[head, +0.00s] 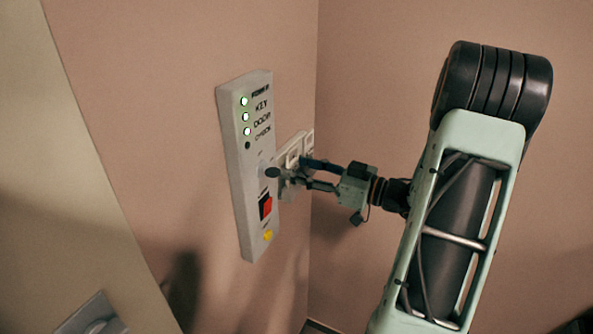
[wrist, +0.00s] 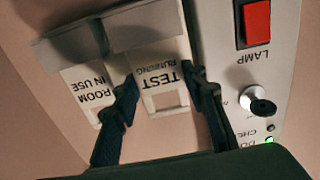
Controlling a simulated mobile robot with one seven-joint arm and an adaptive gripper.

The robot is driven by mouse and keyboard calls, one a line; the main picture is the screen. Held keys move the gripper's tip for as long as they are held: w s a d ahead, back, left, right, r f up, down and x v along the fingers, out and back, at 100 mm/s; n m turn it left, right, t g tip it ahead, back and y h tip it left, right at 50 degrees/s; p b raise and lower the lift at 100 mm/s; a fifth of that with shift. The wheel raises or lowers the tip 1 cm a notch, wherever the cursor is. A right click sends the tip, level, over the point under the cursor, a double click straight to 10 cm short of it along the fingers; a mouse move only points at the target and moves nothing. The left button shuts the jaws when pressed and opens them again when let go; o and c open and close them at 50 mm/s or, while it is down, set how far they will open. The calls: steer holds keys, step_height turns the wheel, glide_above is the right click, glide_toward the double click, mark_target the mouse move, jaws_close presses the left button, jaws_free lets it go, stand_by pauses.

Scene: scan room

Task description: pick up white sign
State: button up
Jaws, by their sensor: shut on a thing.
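The white sign (wrist: 150,65) reads "TEST RUNNING" upside down in the wrist view and has a square cut-out. In the head view it is a small pale plate (head: 292,152) just right of the wall panel. My gripper (wrist: 163,82) has one finger on each side of the sign and is shut on it. In the head view my gripper (head: 304,174) reaches the sign from the right. A second white sign (wrist: 82,85), reading "ROOM IN USE", stands beside it. Both signs meet a grey holder (wrist: 72,42); whether the gripped sign still sits in it I cannot tell.
A wall panel (head: 240,180) with green lights, lettering, a red switch (head: 266,207) and a yellow button (head: 268,235) is close left of my gripper. A dark-capped knob (wrist: 262,106) sticks out near my finger. The room corner is behind the signs.

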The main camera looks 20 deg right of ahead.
steer(key=shift+r, duration=0.6)
steer(key=s+d+r+b, duration=0.1)
steer(key=s+d+r, duration=0.1)
steer(key=s+r, duration=0.9)
steer(key=s, duration=0.3)
steer(key=shift+d+r+b, duration=0.15)
steer(key=shift+r+b, duration=0.2)
steer(key=shift+w+f, duration=0.1)
